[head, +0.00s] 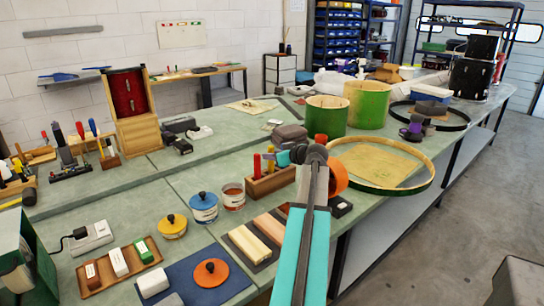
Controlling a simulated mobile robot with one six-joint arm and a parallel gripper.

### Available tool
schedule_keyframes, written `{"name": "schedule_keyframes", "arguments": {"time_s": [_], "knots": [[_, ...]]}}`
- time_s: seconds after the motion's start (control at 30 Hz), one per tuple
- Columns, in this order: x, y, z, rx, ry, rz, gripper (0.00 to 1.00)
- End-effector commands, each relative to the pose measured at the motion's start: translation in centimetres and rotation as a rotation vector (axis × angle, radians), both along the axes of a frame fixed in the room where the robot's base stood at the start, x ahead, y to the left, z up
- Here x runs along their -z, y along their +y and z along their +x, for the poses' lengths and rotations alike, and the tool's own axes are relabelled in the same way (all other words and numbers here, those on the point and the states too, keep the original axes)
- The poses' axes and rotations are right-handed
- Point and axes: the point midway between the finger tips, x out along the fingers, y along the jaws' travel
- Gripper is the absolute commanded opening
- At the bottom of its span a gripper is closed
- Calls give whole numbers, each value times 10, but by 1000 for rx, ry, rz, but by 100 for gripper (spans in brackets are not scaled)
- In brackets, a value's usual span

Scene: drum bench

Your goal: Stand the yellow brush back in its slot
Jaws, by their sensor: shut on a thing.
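The wooden slotted holder (262,186) stands on the bench near the middle of the head view. A red-handled tool (257,164) stands upright in its left part. The yellow brush (271,164) shows as a narrow yellow upright shape over the holder, just left of my gripper (283,158). My gripper is small in the view and partly hidden by my wrist; it appears shut on the yellow brush. The brush's lower end is at the holder, but I cannot tell whether it sits inside a slot. My wrist also hides the holder's right end.
A blue-lidded jar (204,208) and an orange-rimmed jar (233,197) stand left of the holder. Wooden strips on a dark mat (232,250) lie in front. A large hoop (428,182) lies to the right, with green drums (368,105) behind. Bare bench shows behind the jars.

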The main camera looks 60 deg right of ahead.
Motion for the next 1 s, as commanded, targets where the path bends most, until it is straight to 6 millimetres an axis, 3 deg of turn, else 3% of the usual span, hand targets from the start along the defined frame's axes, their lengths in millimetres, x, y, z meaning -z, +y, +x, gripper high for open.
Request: {"name": "schedule_keyframes", "arguments": {"time_s": [0.57,0.6,0.7,1.0], "knots": [[6,0,0,0,0,0,7],[6,0,0,0,0,0,23],[6,0,0,0,0,0,39],[6,0,-1,0,0,0,39]]}}
